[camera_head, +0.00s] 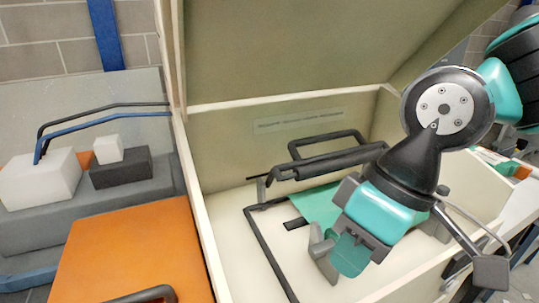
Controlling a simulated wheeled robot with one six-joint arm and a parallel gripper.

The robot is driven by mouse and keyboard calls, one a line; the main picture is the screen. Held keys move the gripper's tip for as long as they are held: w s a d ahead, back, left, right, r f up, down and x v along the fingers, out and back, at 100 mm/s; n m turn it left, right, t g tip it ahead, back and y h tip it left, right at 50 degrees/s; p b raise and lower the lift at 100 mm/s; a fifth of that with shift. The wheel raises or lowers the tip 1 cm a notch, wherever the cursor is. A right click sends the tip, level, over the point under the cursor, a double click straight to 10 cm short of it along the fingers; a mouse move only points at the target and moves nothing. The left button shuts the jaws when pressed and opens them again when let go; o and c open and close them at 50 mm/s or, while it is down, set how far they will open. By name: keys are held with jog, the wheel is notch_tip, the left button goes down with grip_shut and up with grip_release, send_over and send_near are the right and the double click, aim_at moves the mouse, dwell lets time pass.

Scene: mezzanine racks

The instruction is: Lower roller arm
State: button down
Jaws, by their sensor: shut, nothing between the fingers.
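A black roller arm (330,163) with a thick bar and a bent handle stands raised inside a cream open-topped box (222,238), in front of its back wall. Black rails (272,250) run along the box floor below it. A teal sheet (315,207) lies under the bar. My gripper (336,252) is shut and empty, low over the box's inside, in front of and below the roller bar and apart from it. My wrist hides the right end of the bar and part of the box floor.
A large lid or panel (290,45) rises behind the box. At left, an orange panel (135,250) lies beside a grey ledge holding a white block (40,178), a smaller white block (108,149) and a dark block (120,168). The box's left floor is clear.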

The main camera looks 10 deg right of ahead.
jog(key=w+d+r+m+t+h, duration=0.1)
jog(key=w+r, duration=0.1)
jog(key=w, duration=0.8)
jog(key=w+d+r+m+t+h+p, duration=0.1)
jog(key=w+d+r+m, duration=0.1)
jog(key=w, duration=0.8)
jog(key=w+d+r+m+t+h, duration=0.1)
jog(key=w+r, duration=0.2)
jog(key=w, duration=0.8)
jog(key=shift+d+r+m+h+p, duration=0.25)
jog(key=shift+d+m+h+p, duration=0.05)
jog(key=shift+m+p, duration=0.1)
jog(key=p, duration=0.3)
send_over(298, 158)
jog(key=s+a, duration=0.1)
notch_tip(298, 158, down, 9)
jog(key=f, duration=0.1)
jog(key=s+f+p, duration=0.1)
jog(key=f, duration=0.1)
jog(key=shift+s+a, duration=0.1)
jog(key=shift+s, duration=0.2)
jog(key=shift+s+f+p, duration=0.15)
jog(key=shift+f+p, duration=0.15)
jog(key=shift+f, duration=0.25)
